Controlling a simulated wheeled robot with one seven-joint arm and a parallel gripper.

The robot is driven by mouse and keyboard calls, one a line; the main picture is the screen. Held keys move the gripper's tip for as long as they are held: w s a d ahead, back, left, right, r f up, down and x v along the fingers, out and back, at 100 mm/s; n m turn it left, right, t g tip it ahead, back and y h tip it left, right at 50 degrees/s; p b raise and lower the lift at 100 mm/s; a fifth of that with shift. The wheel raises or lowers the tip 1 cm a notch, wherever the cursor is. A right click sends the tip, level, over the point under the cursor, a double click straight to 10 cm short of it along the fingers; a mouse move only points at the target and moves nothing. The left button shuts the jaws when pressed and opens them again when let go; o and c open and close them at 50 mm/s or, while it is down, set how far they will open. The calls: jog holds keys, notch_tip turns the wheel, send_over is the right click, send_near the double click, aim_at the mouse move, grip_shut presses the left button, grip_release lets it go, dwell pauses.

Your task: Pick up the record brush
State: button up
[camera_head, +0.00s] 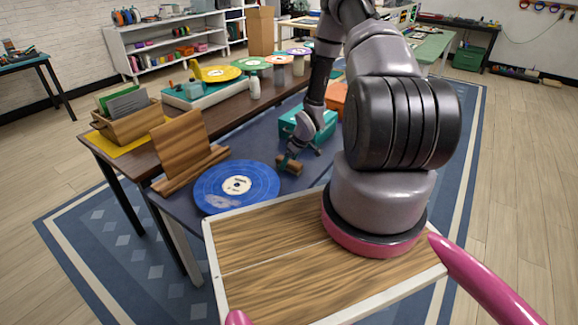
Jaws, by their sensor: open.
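A small brown block that looks like the record brush (290,165) lies on the dark blue table surface, just right of a blue record (237,186). My gripper (302,152) is open and points down just above and behind the brush, at its right end. One finger overlaps the brush's upper edge in the picture; I cannot tell whether they touch. Nothing shows between the fingers.
A wooden stand (183,150) is left of the record. A teal box (291,124) stands close behind my gripper, with an orange box (337,98) further back. A turntable (200,92) and a wooden crate (130,123) stand on the brown table.

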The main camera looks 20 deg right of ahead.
jog(key=shift+f, duration=0.2)
dwell(0.6)
grip_shut()
